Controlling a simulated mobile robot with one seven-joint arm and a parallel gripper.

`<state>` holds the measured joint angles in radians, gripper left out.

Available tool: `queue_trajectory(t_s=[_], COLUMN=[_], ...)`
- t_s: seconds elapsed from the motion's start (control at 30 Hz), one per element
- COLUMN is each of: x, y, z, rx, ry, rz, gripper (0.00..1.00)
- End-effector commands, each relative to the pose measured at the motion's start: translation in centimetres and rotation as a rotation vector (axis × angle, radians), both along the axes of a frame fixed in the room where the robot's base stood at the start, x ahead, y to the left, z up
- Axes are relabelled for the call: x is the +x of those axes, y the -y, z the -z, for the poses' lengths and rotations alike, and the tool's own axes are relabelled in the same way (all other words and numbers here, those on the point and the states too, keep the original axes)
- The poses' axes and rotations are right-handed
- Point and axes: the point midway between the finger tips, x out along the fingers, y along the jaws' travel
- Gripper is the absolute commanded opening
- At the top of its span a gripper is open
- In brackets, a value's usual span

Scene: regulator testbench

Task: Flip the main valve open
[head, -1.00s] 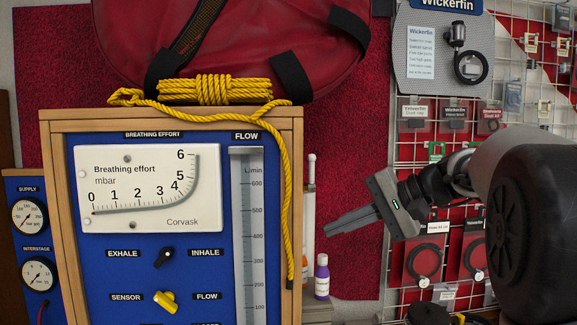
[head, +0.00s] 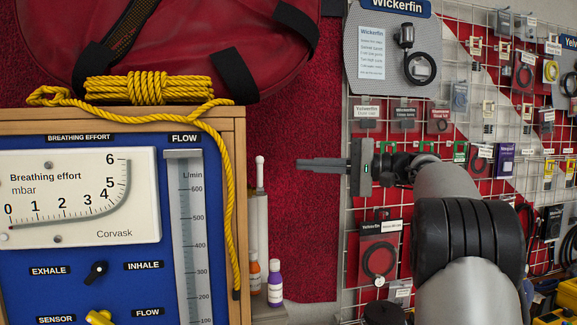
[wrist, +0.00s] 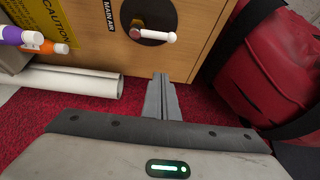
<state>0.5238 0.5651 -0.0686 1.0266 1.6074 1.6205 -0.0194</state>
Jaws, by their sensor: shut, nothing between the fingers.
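The main valve shows in the wrist view on the wooden side of the cabinet, beside the MAIN AIR label (wrist: 107,14). It has a lever with a pale pinkish-white grip (wrist: 160,36) over a black round plate (wrist: 150,28). The lever lies roughly crosswise in that picture. My gripper (head: 300,163) is shut and empty, and points left toward the cabinet (head: 241,190) in the head view. In the wrist view its fingertips (wrist: 160,78) are just below the lever and apart from it. The valve is hidden in the head view.
A red bag (wrist: 270,65) bulges close by at the right in the wrist view. A white roll (wrist: 75,82) and purple and orange bottles (wrist: 22,37) stand beside the cabinet. Yellow rope (head: 228,190) hangs over its corner. A grid wall (head: 455,120) with hanging goods is behind my arm.

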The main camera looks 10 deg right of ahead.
Motion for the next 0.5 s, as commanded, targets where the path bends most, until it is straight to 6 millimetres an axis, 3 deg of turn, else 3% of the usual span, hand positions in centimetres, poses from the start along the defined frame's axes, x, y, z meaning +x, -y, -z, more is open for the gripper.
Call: queue_trajectory(t_s=[0.47,0.5], x=[4.7,4.2], y=[-8.4,-8.3], z=[-0.2,-0.2], rx=[-0.001,-0.001], ry=[-0.001,0.000], rz=[-0.005,0.001], gripper=[0.00,0.00])
